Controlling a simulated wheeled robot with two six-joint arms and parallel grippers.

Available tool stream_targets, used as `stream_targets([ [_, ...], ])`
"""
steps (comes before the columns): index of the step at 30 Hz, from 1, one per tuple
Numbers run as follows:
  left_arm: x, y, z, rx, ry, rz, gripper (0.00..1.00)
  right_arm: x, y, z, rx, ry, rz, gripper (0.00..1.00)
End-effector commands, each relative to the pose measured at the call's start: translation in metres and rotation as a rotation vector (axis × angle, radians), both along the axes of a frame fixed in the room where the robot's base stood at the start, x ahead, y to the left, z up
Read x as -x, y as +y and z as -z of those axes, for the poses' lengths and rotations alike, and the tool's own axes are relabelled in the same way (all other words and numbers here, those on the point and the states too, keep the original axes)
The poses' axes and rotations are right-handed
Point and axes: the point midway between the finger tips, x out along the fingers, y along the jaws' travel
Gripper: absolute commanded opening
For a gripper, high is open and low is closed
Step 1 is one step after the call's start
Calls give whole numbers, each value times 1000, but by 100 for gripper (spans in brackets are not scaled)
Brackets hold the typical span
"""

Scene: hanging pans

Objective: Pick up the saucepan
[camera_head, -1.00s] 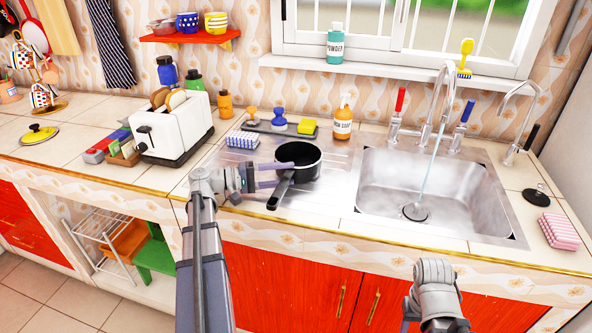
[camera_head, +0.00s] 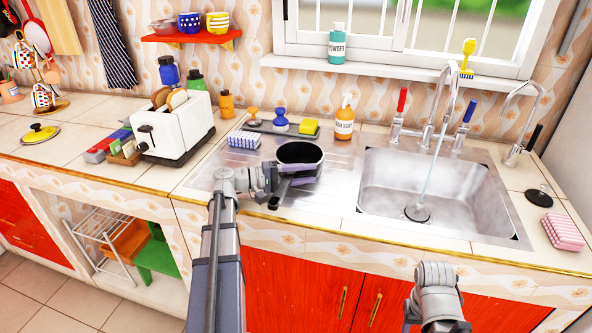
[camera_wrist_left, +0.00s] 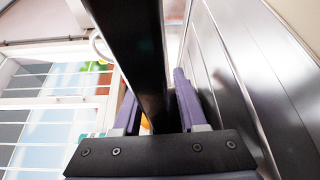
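The black saucepan (camera_head: 299,153) stands upright on the steel drainboard, left of the sink basin. Its handle points toward the counter's front edge. My left gripper (camera_head: 297,179) is at the handle, just in front of the pan's body. In the left wrist view, the dark handle (camera_wrist_left: 137,50) runs between the two purple fingers (camera_wrist_left: 157,100). The fingers are apart, with a small gap showing beside the handle, so the gripper looks open around it. Part of the handle is hidden behind the gripper in the head view. My right arm is at the bottom right; its fingers are not visible.
The sink basin (camera_head: 432,185) with running tap (camera_head: 445,110) is to the right. A white toaster (camera_head: 174,128) is to the left.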

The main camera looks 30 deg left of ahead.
Motion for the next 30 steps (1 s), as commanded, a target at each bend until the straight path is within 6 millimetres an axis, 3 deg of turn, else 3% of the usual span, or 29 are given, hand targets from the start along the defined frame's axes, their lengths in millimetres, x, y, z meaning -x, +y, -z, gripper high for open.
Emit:
stream_targets([
  [1, 0, 0, 0, 0, 0, 0, 35, 0, 0, 0, 0, 0, 0, 50],
  [10, 0, 0, 0, 0, 0, 0, 1, 0, 0, 0, 0, 0, 0, 50],
  [30, 0, 0, 0, -1, 1, 0, 0, 0, 0, 0, 0, 0, 0, 50],
])
